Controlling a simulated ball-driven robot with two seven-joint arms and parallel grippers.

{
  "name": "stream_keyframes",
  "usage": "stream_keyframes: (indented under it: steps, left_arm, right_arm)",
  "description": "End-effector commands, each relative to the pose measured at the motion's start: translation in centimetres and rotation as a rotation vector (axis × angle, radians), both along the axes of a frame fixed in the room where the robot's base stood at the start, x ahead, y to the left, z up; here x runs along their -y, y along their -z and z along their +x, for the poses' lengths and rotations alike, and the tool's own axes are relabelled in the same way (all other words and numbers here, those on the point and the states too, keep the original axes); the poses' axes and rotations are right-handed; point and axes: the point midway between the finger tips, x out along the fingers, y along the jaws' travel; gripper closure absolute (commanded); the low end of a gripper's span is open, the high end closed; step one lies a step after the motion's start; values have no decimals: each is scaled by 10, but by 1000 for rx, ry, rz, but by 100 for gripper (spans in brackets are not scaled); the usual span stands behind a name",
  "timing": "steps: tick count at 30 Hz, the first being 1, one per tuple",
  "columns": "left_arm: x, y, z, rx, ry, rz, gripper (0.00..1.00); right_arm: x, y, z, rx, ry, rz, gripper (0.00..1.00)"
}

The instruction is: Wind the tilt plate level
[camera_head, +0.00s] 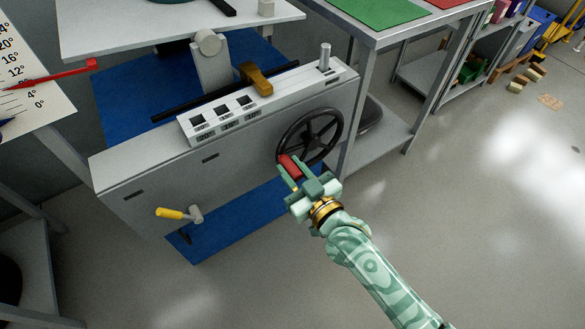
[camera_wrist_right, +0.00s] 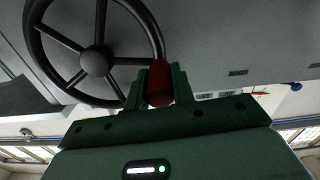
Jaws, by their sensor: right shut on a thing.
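The black spoked handwheel (camera_head: 310,138) is on the right part of the grey machine's front. Its red handle (camera_head: 289,166) sits at the lower left of the rim. My right gripper (camera_head: 291,172) is shut on this handle. In the right wrist view the red handle (camera_wrist_right: 159,82) stands between the two green fingers, beside the wheel (camera_wrist_right: 95,60). A white plate (camera_head: 110,36) lies above the machine at the upper left; I cannot tell its exact tilt. A degree scale (camera_head: 40,112) at the left has a red pointer (camera_head: 60,77) between the 12° and 4° marks. My left gripper is not seen.
The grey machine (camera_head: 150,180) carries a yellow-handled lever (camera_head: 170,213) in front and a brass-coloured block (camera_head: 257,79) on top. A grey table (camera_head: 372,38) with green and red mats stands just right of the wheel. The floor (camera_head: 480,200) at the right is open.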

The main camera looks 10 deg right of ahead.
Motion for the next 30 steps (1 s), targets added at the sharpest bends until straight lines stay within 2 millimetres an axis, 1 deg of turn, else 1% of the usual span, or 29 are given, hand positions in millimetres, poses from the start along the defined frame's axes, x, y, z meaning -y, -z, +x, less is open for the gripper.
stream_keyframes:
  steps: [7,11,16,21,26,28,30]
  left_arm:
    - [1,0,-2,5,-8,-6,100]
    - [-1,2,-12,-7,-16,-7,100]
    - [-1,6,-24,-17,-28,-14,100]
    - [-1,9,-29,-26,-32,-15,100]
    - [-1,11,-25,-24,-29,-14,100]
    - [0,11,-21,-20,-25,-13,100]
    - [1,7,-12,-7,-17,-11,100]
  right_arm:
    - [-1,6,0,24,0,-65,100]
    - [-1,13,0,51,-1,-141,100]
    - [-1,26,0,99,-1,-277,100]
    - [2,42,1,154,-1,-429,100]
    - [7,56,2,204,-2,-573,100]
    - [9,62,3,226,-2,-634,100]
    - [12,67,4,248,-3,-698,100]
